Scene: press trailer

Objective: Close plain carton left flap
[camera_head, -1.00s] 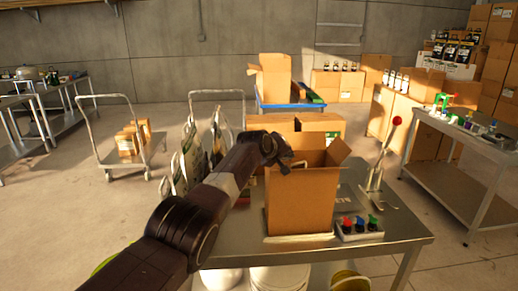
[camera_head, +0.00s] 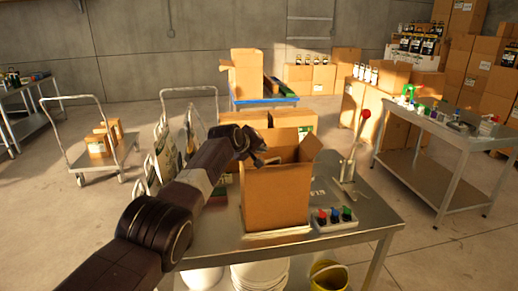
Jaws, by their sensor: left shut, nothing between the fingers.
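The plain brown carton (camera_head: 277,198) stands upright on the metal table in front of me. Its top is open, with a flap (camera_head: 311,148) sticking up and out on the right and the back flap raised. My left gripper (camera_head: 262,160) is shut and empty at the carton's top left edge. It covers the left flap there, so I cannot tell that flap's angle or whether the gripper touches it. My right gripper is not in view.
A button box (camera_head: 334,217) and a lever press (camera_head: 350,165) stand right of the carton on the metal table (camera_head: 370,213). Bags stand left behind my arm. Buckets (camera_head: 260,276) sit below. Another table (camera_head: 440,135) is at the right, a cart (camera_head: 98,158) at the left.

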